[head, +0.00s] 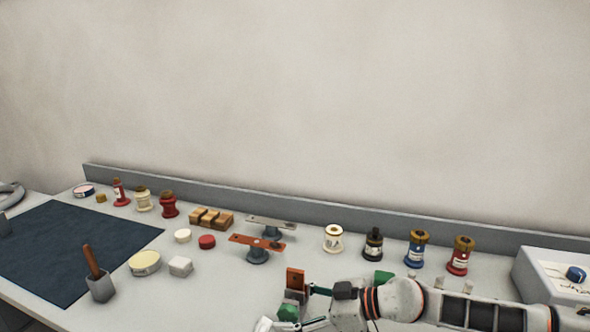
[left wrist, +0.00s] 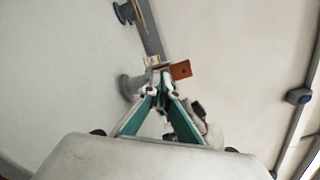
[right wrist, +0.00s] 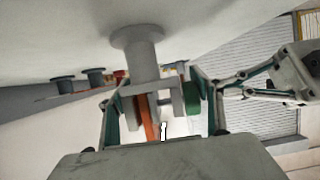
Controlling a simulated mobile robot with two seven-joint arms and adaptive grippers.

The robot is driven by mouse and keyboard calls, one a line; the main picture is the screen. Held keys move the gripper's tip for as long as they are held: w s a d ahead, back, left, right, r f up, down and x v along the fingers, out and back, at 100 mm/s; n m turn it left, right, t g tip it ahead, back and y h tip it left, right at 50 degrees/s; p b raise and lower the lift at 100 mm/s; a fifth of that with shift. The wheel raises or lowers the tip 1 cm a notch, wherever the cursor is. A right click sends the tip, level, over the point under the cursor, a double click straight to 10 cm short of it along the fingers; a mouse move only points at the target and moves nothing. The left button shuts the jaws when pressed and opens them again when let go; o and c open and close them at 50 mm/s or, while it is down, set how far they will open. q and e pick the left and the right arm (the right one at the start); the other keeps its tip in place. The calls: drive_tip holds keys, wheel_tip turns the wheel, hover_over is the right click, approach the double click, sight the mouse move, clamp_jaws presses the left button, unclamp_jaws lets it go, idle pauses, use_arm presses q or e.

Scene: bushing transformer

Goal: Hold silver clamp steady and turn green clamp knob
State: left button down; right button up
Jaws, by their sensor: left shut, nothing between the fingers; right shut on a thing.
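The silver clamp (right wrist: 165,102) is a grey piece beneath a grey round pedestal (right wrist: 137,52) in the right wrist view. An orange-brown plate (right wrist: 149,118) runs through it, and a green knob (right wrist: 191,110) is on its right. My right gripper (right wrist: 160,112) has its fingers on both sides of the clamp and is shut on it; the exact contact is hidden. In the head view, the plate (head: 295,279) stands above a green part (head: 288,312). My left gripper (left wrist: 160,84) is shut and empty, its tips near the plate (left wrist: 181,69) and the grey pedestal (left wrist: 131,87).
An orange bar (head: 256,243) on a grey base stands behind. A row of spools (head: 373,245) lines the back right. A dark mat (head: 75,250) covers the left, and a white box (head: 553,270) is at right. My right arm spans the front right.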

sight(288, 314)
use_arm(q)
drive_tip(key=shift+x, duration=1.35)
drive_tip(key=shift+s+d, duration=0.2)
drive_tip(key=shift+d, duration=0.25)
drive_tip(key=shift+r, duration=0.15)
drive_tip(key=shift+d+r, duration=0.25)
drive_tip(key=shift+r, duration=0.25)
drive_tip(key=shift+r, duration=0.1)
drive_tip(key=shift+d+r, duration=0.1)
drive_tip(key=shift+s+d+r, duration=0.1)
drive_tip(key=shift+d+r, duration=0.1)
drive_tip(key=shift+r, duration=0.05)
drive_tip(key=shift+s+d+r, duration=0.1)
drive_tip(key=shift+d+r, duration=0.05)
drive_tip(key=shift+d, duration=0.1)
drive_tip(key=shift+a+r, duration=0.15)
drive_tip(key=shift+r, duration=0.1)
